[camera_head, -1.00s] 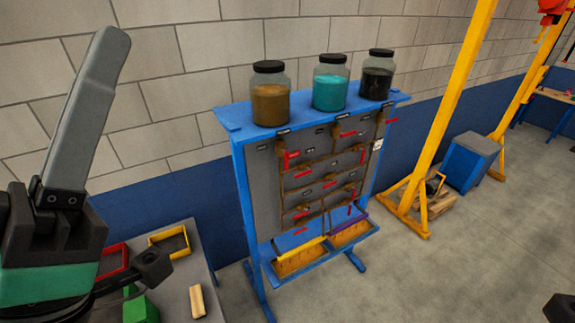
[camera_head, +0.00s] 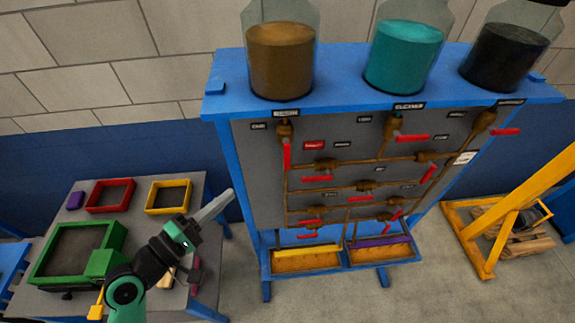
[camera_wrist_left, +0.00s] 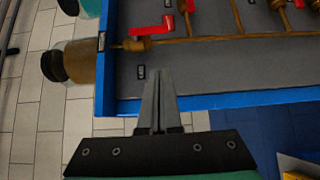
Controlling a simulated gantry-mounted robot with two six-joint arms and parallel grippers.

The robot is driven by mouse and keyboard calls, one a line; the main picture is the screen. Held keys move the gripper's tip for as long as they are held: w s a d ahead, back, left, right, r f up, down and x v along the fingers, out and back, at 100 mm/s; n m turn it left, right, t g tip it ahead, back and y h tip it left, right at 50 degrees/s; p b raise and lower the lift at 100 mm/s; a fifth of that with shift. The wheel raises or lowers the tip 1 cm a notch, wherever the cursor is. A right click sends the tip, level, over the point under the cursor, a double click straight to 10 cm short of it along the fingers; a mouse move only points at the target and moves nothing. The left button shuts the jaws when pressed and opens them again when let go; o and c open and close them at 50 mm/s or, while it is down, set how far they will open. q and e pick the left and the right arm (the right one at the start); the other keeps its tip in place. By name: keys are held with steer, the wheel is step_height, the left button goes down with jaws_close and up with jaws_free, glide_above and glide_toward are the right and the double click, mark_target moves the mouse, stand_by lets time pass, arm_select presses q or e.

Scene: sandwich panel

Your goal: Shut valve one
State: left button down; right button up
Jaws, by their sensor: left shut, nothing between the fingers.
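The panel (camera_head: 255,190) is a grey board in a blue frame with brown pipes and red-handled valves. Beside a small label at its upper left, which seems to read ONE, is a valve (camera_head: 285,130) under the brown-filled jar (camera_head: 281,62). Its red handle (camera_head: 287,156) hangs down, in line with the vertical pipe. In the left wrist view, turned sideways, this red handle (camera_wrist_left: 152,31) lies along the pipe. My left gripper (camera_head: 229,194) is shut and empty, left of the panel's frame and lower than that handle. Its fingers (camera_wrist_left: 159,82) show at the panel's edge. My right gripper is out of view.
Teal (camera_head: 403,58) and black (camera_head: 500,52) jars also stand on the blue shelf. Other red handles crowd the panel, with two trays (camera_head: 305,259) below. A table (camera_head: 57,292) with coloured bins is at left, a yellow frame (camera_head: 478,245) at right.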

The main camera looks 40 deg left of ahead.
arm_select(q)
steer(key=p, duration=0.2)
glide_toward(287, 154)
steer(key=w+a+f, duration=0.2)
steer(key=a+f, duration=0.1)
steer(key=a, duration=0.2)
steer(key=w+d, duration=0.1)
steer(key=w, duration=0.1)
steer(key=w+d+p, duration=0.1)
steer(key=w+d, duration=0.1)
steer(key=shift+w+d+f, duration=0.1)
steer(key=shift+w+f, duration=0.05)
steer(key=shift+f, duration=0.05)
